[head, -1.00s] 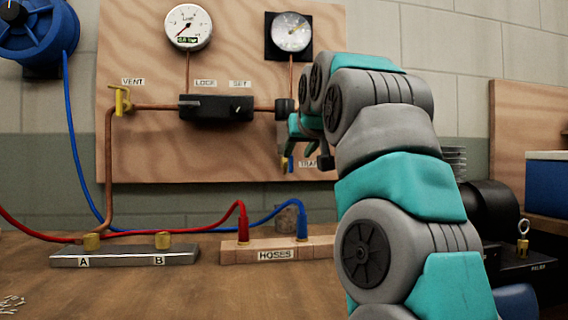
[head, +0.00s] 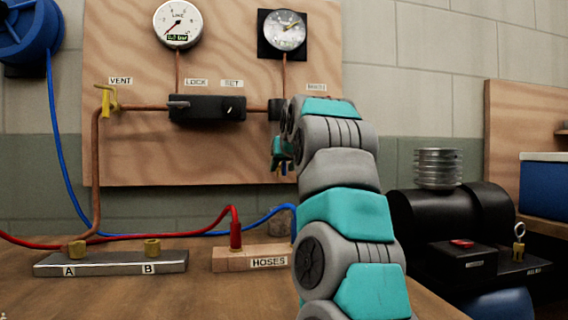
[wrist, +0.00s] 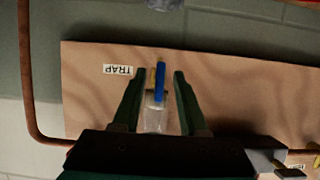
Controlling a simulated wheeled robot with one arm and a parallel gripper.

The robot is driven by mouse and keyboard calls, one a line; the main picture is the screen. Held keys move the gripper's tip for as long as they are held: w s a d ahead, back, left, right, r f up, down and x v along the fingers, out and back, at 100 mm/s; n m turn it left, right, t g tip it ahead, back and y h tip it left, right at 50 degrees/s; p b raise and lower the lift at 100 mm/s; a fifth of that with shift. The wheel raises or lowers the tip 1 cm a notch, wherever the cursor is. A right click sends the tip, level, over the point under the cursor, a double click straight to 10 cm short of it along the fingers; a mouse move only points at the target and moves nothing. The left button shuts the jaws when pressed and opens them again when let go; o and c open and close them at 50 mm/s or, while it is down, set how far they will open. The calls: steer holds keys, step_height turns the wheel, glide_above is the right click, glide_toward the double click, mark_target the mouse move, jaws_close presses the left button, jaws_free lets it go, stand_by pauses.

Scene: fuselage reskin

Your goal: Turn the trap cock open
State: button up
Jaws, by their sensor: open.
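The trap cock shows in the wrist view as a blue lever (wrist: 160,80) beside a small brass part (wrist: 151,78), with a clear bowl (wrist: 156,117) nearer my gripper. The printed TRAP label (wrist: 118,70) is on the board to its left and appears upside down. My gripper (wrist: 160,73) is open, with one dark green finger on each side of the lever and visible gaps between. The lever lies roughly parallel to the fingers. In the head view my gripper (head: 280,153) is in front of the lower right of the board, and my arm hides the cock.
The wooden board (head: 140,155) carries two gauges, copper pipe, a black regulator block (head: 207,108) and a yellow vent handle (head: 106,100). Below are the metal A/B bar (head: 110,263) and the hoses block (head: 228,258). A black compressor (head: 450,215) stands right of my arm.

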steer(key=shift+c, duration=0.4)
jaws_close()
